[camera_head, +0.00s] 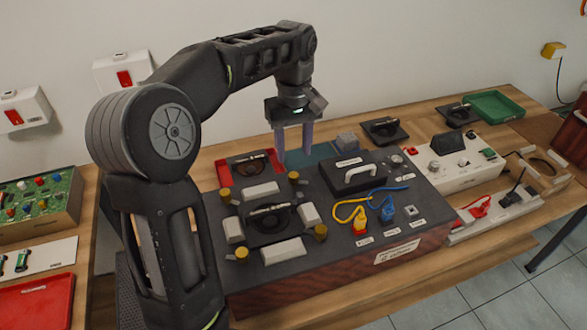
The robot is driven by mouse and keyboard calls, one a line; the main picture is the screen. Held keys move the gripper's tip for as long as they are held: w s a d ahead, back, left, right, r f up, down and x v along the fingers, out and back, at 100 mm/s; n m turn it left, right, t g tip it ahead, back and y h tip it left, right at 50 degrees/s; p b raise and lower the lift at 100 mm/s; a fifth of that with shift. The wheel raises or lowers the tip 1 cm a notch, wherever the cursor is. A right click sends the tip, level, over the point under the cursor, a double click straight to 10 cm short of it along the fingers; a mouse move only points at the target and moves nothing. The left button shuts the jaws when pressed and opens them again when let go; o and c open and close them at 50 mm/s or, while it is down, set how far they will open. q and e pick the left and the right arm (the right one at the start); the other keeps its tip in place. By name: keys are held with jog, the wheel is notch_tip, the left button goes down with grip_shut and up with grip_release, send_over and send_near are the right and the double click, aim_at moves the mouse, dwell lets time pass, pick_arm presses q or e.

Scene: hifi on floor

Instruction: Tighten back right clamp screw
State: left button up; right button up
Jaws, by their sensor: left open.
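A dark box-shaped unit (345,240) with a wooden front stands on the table. Its left part has a square fixture with a black handled piece (268,220) between pale blocks. Brass clamp screws sit at the corners: back right (293,177), back left (225,195), front right (320,231) and front left (241,254). My left gripper (295,154) is open, fingers pointing down, empty. Its tips appear just above or behind the back right clamp screw, apart from it; the exact height cannot be told. My right gripper is not in view.
A black-handled block (358,175) and blue and yellow cables (388,207) are on the unit's right part. A red tray (245,168) lies behind. A white control box (455,160) and green tray (494,106) stand right. My left arm covers the left side.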

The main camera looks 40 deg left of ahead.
aim_at(294, 175)
pick_arm(q)
jog(key=shift+f+p, duration=0.3)
jog(key=shift+f, duration=3.6)
jog(key=shift+c, duration=0.4)
grip_shut()
